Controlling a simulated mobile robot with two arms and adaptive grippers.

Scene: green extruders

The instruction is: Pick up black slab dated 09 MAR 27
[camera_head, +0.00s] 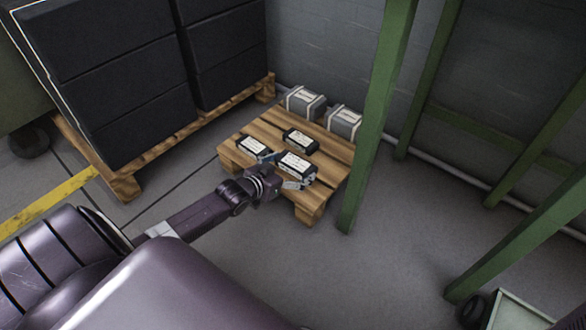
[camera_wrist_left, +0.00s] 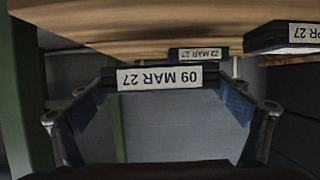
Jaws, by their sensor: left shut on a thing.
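The black slab with the white label 09 MAR 27 (camera_wrist_left: 160,77) is between the two fingers of my left gripper (camera_wrist_left: 164,92), and its label appears upside down in the left wrist view. In the head view this slab (camera_head: 298,164) is at the front of the pallet's slab group, with my left gripper (camera_head: 276,172) shut on it. I cannot tell whether it touches the wood. Another black slab (camera_head: 253,146) lies to its left and a third (camera_head: 300,140) behind it. My right gripper is not in view.
Large dark boxes (camera_head: 110,65) fill another pallet at left. The floor in front is clear.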

